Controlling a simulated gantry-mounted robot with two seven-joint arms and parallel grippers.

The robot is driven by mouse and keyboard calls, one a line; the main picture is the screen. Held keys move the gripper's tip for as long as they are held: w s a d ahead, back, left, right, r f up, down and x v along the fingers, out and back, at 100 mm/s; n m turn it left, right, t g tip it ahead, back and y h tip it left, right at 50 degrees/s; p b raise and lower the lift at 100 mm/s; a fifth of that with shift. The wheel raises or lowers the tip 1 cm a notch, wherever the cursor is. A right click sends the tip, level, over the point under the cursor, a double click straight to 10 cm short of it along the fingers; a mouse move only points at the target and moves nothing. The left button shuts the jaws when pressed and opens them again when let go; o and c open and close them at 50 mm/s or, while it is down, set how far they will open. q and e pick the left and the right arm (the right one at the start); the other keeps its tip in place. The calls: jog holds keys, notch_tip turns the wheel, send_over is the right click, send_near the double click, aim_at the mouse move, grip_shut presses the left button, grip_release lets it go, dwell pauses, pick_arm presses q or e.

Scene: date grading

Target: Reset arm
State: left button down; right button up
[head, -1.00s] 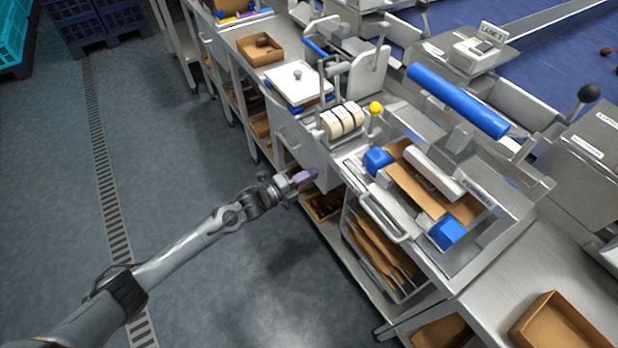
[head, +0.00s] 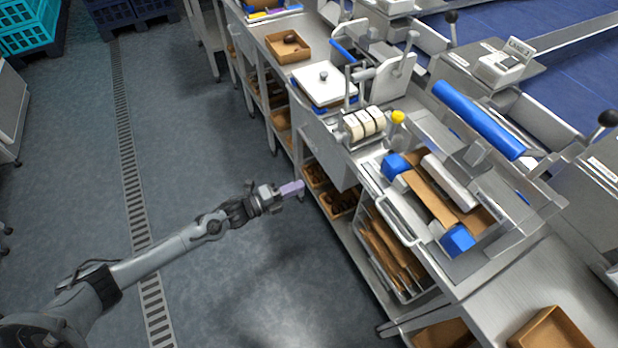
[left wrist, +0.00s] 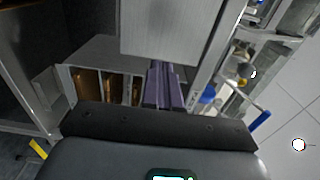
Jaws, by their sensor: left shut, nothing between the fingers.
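My left arm comes in from the lower left of the head view. Its gripper (head: 291,188) has purple fingers and is shut and empty. It hangs over the floor, just left of the steel workbench's front side and apart from it. In the left wrist view the purple fingers (left wrist: 163,88) lie together, with a grey bench panel (left wrist: 172,28) beyond them. My right gripper is in neither view.
The bench carries a white-lidded box (head: 323,86), a tape dispenser (head: 362,124) and a steel fixture holding cardboard (head: 430,198) between blue blocks. Boxes sit on the lower shelf. An open cardboard box (head: 550,330) is at lower right. The floor (head: 200,130) left of the bench is clear.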

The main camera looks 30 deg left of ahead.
pick_arm(q)
jog(key=s+f+n+p, duration=0.1)
jog(key=s+f+p, duration=0.15)
jog(key=s, duration=0.45)
jog(key=s+d+r+n+y+p, duration=0.2)
jog(key=s+d+r+n, duration=0.15)
jog(key=d, duration=0.25)
jog(key=s+d+r+n+y+p, duration=0.2)
jog(key=s+d+r+n+y, duration=0.1)
jog(key=d+n, duration=0.25)
jog(key=s+a+r+n+g+y+p, duration=0.1)
jog(key=s+a+r+n+g+y, duration=0.1)
jog(key=s+n+g, duration=0.5)
jog(key=s+a+r+n+g+y, duration=0.25)
jog(key=s+n+g, duration=0.25)
jog(key=s, duration=0.3)
notch_tip(320, 180, up, 38)
jog(key=p, duration=3.8)
